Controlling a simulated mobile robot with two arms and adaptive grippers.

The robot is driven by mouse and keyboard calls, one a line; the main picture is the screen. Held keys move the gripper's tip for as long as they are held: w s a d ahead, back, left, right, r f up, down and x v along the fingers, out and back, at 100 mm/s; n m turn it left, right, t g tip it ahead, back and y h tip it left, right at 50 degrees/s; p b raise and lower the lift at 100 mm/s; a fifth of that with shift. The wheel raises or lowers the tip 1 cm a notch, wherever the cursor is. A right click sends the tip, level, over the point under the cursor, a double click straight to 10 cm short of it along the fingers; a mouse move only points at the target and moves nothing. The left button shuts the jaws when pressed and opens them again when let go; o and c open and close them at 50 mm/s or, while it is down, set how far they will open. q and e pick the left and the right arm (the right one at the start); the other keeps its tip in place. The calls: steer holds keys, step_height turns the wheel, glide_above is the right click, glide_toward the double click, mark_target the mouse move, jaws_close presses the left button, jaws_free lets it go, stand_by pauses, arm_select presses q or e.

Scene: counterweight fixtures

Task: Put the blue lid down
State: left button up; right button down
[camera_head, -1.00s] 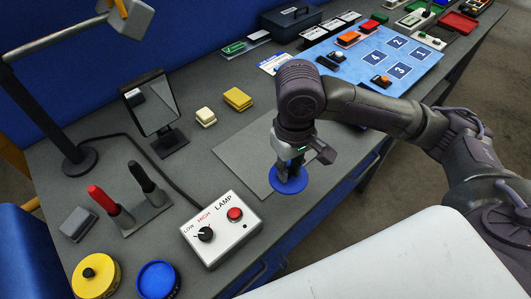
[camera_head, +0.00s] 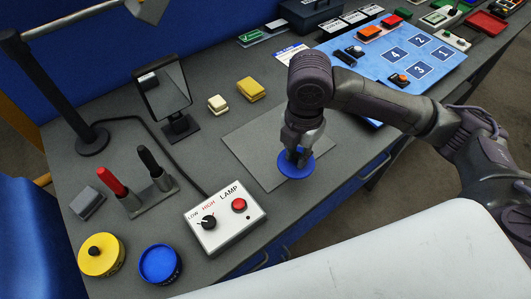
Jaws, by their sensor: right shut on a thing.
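The blue lid (camera_head: 297,171) is a flat blue disc below my right gripper (camera_head: 298,156). The gripper points down and is shut on the lid's top, where the fingers hide its middle. The lid is over the right part of a thin grey mat (camera_head: 245,150) near the table's front edge. I cannot tell whether it touches the mat. An open round blue container (camera_head: 160,264) stands at the lower left. My left gripper is not in view.
A lamp control box (camera_head: 226,220) stands left of the mat. A yellow lidded container (camera_head: 101,255), a tool stand (camera_head: 150,195) and a tablet-like panel (camera_head: 163,92) are further left. A numbered blue board (camera_head: 395,75) lies behind my right arm. The mat's left part is bare.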

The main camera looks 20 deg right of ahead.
steer(key=n, duration=0.6)
steer(key=shift+w+a+f+n, duration=0.1)
steer(key=shift+w+f+n, duration=0.1)
steer(key=shift+w+n, duration=0.1)
steer(key=shift+w+f, duration=0.1)
steer(key=p, duration=0.2)
glide_above(265, 155)
step_height(265, 155, down, 7)
steer(key=shift+r, duration=0.15)
step_height(265, 155, down, 4)
steer(key=shift+r+p, duration=0.2)
steer(key=shift+p, duration=0.65)
steer(key=shift+f, duration=0.3)
steer(key=shift+f, duration=0.15)
steer(key=c, duration=1.1)
jaws_free()
steer(key=shift+o, duration=0.2)
